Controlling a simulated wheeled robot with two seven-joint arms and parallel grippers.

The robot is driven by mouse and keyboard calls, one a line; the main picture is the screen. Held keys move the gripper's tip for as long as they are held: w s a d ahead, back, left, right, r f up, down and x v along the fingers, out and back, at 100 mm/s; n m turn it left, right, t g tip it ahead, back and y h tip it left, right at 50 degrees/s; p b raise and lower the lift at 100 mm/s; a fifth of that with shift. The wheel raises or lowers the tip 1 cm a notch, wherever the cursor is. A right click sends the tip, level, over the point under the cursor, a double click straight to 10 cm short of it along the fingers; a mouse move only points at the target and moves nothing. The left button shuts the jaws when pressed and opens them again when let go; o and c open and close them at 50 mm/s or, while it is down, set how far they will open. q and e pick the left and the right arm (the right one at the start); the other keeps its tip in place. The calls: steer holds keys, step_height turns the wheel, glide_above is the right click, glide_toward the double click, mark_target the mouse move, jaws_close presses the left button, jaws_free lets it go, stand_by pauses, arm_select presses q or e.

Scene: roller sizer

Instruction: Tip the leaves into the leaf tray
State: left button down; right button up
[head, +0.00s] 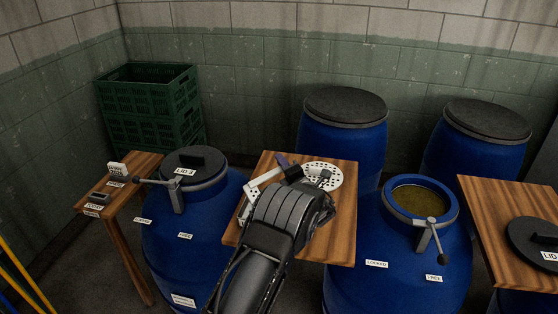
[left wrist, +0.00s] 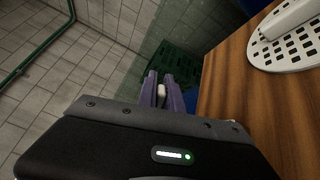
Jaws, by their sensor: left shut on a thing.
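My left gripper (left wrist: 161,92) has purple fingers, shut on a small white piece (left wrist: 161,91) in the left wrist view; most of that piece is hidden. I cannot make out any leaves or a labelled leaf tray. My right gripper is not in view.
A white perforated disc (head: 336,173) lies on the middle table. A lidded blue barrel (head: 190,225) stands left of it, an open one (head: 378,262) with murky contents right. Green crates (head: 150,105) stand behind. Side tables (head: 140,172) flank; the right one bears a black lid (head: 535,237).

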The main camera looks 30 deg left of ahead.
arm_select(q)
steer(key=shift+w+d+f+m, duration=0.3)
steer(key=shift+w+f+m, duration=0.2)
steer(key=shift+f+m, duration=0.3)
steer(key=shift+d+f, duration=0.1)
